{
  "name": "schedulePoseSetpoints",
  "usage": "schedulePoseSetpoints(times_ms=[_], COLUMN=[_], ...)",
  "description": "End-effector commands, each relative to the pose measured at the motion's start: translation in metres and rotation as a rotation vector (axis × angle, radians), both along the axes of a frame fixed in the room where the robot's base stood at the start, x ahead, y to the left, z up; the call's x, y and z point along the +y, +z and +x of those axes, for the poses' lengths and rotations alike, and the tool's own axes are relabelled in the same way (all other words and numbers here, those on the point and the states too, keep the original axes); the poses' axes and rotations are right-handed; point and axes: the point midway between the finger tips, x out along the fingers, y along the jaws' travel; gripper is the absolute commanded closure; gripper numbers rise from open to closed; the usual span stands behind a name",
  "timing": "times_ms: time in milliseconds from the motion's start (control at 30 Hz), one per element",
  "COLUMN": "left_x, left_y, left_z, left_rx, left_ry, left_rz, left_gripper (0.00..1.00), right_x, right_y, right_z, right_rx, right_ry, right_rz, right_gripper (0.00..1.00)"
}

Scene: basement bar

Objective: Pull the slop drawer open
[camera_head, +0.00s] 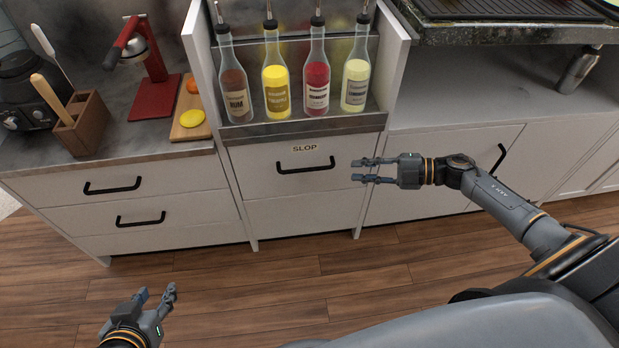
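The slop drawer (263,178) is a white front below the bottle shelf, with a small "SLOP" label (304,148) at its top. It looks shut, flush with the cabinet. Its black bar handle (305,168) is at the middle. My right gripper (357,170) is open and empty, its two fingers pointing left toward the handle. It is to the right of the handle and apart from it in the picture. My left gripper (156,295) is low at the left over the floor, fingers parted and empty.
Several bottles (275,80) stand on the shelf above the drawer. Drawers with black handles (112,186) are at the left. Another black handle (498,158) is at the right, behind my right arm. The wooden floor (290,285) in front is clear.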

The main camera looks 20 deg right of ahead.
Motion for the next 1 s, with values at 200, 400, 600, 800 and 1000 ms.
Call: schedulePoseSetpoints(times_ms=[200, 400, 600, 800, 1000], left_x=[-0.006, -0.015, -0.023, -0.028, -0.029], left_y=[0.013, 0.036, 0.063, 0.083, 0.089], left_z=[0.015, 0.036, 0.053, 0.060, 0.061], left_rx=[-0.095, -0.259, -0.422, -0.526, -0.556], left_ry=[-0.007, -0.019, -0.030, -0.036, -0.038], left_rz=[-0.020, -0.059, -0.098, -0.122, -0.130], left_gripper=[0.60, 0.60, 0.60, 0.60, 0.60], right_x=[0.022, 0.057, 0.089, 0.107, 0.111], right_y=[-0.005, -0.015, -0.023, -0.028, -0.029], right_z=[0.014, 0.039, 0.060, 0.072, 0.075], right_rx=[-0.003, -0.004, -0.003, -0.001, -0.001], right_ry=[0.004, 0.002, 0.002, 0.000, -0.001], right_rz=[0.003, 0.004, 0.004, 0.003, 0.001], right_gripper=[0.80, 0.80, 0.80, 0.80, 0.80])
